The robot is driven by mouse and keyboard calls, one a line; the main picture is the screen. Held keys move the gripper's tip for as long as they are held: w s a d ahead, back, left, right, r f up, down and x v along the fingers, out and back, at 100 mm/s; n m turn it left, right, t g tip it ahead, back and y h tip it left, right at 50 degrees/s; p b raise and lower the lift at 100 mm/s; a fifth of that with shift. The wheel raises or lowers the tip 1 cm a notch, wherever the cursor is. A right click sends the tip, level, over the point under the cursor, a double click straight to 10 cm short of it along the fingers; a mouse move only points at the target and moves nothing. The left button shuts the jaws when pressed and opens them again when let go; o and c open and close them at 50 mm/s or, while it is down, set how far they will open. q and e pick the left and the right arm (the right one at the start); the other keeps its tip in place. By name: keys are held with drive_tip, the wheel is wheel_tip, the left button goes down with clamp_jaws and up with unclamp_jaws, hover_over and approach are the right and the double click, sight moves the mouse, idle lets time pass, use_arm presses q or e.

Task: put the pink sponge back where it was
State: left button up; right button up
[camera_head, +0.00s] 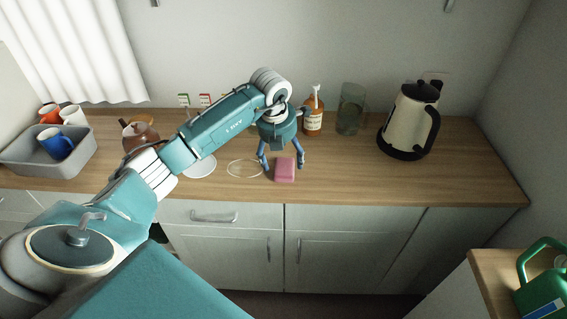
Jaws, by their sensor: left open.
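The pink sponge (285,170) lies on the wooden counter (440,180), close to its front edge. My left gripper (282,166) is open and points down at the sponge. One finger is to the left of the sponge and the other is at its right side. I cannot tell whether either finger touches it. A thin pale ring outline (244,168) shows on the counter just left of the gripper. My right gripper is not in view.
An amber pump bottle (313,117), a glass jar (350,108) and a kettle (410,120) stand behind and to the right. A grey tub (22,160) with mugs is at the far left, near a brown teapot (140,136). A white plate (200,167) lies beneath my arm. The front right counter is clear.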

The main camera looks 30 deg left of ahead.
sight(279, 172)
use_arm(q)
drive_tip(key=b+v, duration=0.1)
drive_tip(key=v, duration=0.7)
drive_tip(key=shift+r+b, duration=0.3)
drive_tip(key=shift+b, duration=0.05)
drive_tip(key=shift+s, duration=0.15)
